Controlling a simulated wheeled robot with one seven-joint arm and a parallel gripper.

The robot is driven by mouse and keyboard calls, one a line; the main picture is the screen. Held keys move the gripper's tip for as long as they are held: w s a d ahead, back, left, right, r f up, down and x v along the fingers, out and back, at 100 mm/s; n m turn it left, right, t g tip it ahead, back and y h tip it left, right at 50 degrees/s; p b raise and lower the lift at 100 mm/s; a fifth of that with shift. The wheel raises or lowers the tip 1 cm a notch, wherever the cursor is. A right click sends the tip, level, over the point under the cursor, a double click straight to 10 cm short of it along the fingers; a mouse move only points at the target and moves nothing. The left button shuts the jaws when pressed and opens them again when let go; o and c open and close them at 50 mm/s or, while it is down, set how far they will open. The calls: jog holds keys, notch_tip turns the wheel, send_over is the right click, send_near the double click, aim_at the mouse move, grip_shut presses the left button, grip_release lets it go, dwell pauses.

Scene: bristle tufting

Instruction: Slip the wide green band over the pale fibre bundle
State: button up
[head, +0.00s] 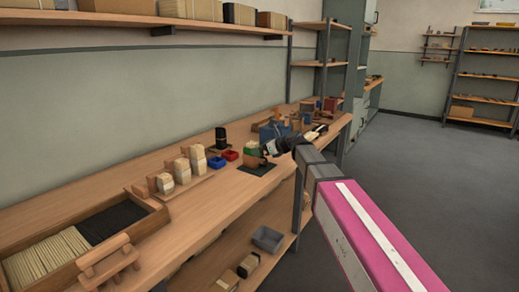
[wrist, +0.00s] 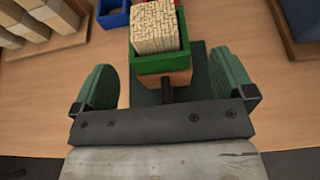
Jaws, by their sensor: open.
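The pale fibre bundle (wrist: 155,27) stands upright in the wrist view, its speckled end facing the camera. The wide green band (wrist: 163,63) sits around it as a square frame, with the bundle's end rising above the rim. A wooden block (wrist: 181,77) shows below the band. My gripper (wrist: 162,70) is open, with one green-padded finger on each side of the band and visible gaps between.
A dark mat (wrist: 200,83) lies under the block. Blue (head: 216,162) and red (head: 230,155) bins and stepped bundles (head: 198,158) stand to the left. A blue box (head: 270,132) stands behind.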

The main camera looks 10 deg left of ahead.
jog(key=d, duration=0.1)
jog(key=s+d, duration=0.1)
jog(key=d, duration=0.2)
jog(key=shift+s+d, duration=0.15)
jog(key=shift+s, duration=0.25)
dwell(0.9)
